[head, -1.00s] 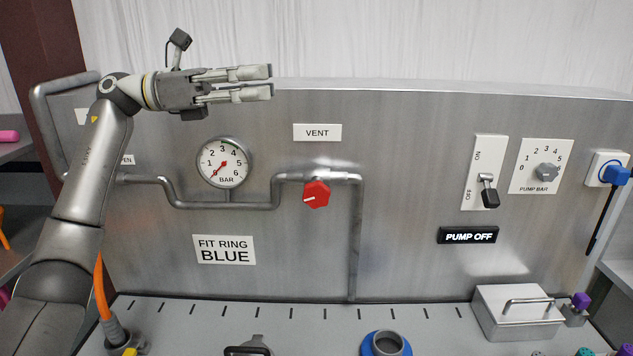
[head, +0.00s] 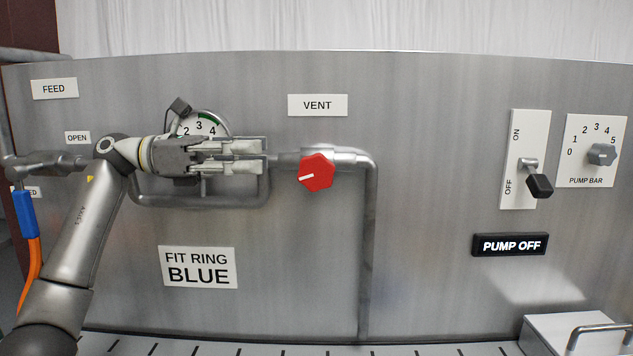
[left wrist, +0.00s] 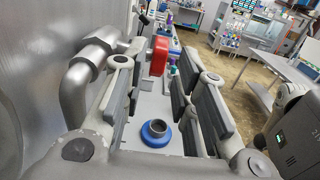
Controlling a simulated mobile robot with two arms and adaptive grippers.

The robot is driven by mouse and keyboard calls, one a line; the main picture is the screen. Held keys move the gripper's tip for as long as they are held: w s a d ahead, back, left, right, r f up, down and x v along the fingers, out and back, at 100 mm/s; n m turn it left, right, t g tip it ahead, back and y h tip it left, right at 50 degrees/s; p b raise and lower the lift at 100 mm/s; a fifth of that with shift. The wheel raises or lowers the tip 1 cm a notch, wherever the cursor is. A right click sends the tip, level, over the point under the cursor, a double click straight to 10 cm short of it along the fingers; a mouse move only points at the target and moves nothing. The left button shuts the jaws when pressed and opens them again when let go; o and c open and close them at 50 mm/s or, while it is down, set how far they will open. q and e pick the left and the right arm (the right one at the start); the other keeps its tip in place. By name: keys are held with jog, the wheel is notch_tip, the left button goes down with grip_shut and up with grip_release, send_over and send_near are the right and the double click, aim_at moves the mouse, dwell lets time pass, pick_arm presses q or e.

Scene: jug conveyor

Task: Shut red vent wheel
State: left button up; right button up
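The red vent wheel (head: 317,172) sits on the pipe below the VENT label (head: 317,105). The white line on its face points left and slightly down. It also shows in the left wrist view (left wrist: 159,57), ahead between the fingers. My left gripper (head: 265,157) is just left of the wheel, fingers pointing right at about its height. It is open and empty, with a gap between it and the wheel. It covers the lower part of the pressure gauge (head: 207,122). My right gripper is in neither view.
The steel pipe (head: 368,230) runs along the panel beside the wheel and down. A lever switch (head: 539,184), a pump knob (head: 602,155) and a lit PUMP OFF sign (head: 510,244) are to the right. A blue ring (left wrist: 155,132) lies below in the left wrist view.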

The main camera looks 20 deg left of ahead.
aim_at(316, 153)
pick_arm(q)
jog(key=p+x, duration=0.2)
jog(key=x, duration=0.8)
jog(key=shift+d+p, duration=0.3)
jog(key=shift+d, duration=0.15)
grip_shut()
